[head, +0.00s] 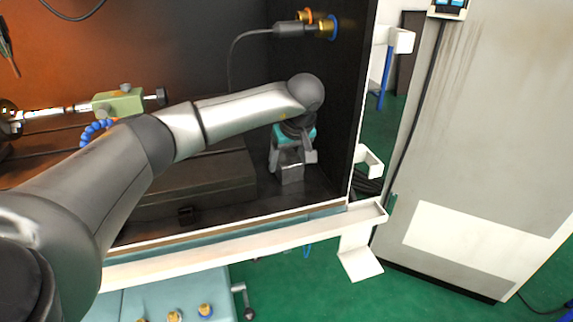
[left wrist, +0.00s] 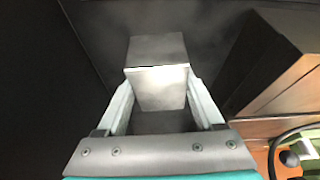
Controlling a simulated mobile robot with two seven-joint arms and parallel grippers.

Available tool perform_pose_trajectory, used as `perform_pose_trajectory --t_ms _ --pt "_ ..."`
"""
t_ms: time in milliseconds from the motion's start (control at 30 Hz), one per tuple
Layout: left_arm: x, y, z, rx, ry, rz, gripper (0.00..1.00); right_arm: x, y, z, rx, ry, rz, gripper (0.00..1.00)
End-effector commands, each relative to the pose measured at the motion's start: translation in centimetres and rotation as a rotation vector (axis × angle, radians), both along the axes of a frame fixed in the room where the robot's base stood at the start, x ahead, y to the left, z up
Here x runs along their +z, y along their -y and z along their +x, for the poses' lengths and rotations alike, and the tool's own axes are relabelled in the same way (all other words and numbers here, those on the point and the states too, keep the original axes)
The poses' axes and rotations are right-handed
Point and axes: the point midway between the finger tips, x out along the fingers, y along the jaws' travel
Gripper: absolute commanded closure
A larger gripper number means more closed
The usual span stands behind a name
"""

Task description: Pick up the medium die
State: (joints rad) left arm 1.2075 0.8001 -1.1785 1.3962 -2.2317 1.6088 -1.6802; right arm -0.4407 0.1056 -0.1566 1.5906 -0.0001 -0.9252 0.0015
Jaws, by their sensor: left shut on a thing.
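The medium die (head: 291,175) is a plain grey metal block, low in the right corner of the dark enclosure in the head view. My left gripper (head: 291,160) reaches down to it from above and is shut on it. In the left wrist view the die (left wrist: 158,50) sits between the two fingers of the left gripper (left wrist: 160,95), one on each side. I cannot tell whether its underside touches the enclosure floor. My right gripper is not in view.
A dark case (head: 200,185) lies left of the die. The enclosure's dark right wall (head: 338,120) is close on the right. A pale front rail (head: 240,243) runs along the opening. A cabled plug (head: 290,29) is above.

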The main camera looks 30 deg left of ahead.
Motion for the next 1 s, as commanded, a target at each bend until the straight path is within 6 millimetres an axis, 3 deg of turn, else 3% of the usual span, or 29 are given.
perform_pose_trajectory --t_ms 67,300,1000 --pt "0.0 -0.01 -0.02 0.0 -0.001 0.001 0.72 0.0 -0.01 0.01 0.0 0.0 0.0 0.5" --pt "-0.01 -0.03 -0.02 0.0 -0.001 0.001 0.99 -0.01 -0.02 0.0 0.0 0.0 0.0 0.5" --pt "0.43 -0.1 0.06 0.0 0.006 0.001 1.0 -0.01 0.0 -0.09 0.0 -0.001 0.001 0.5"
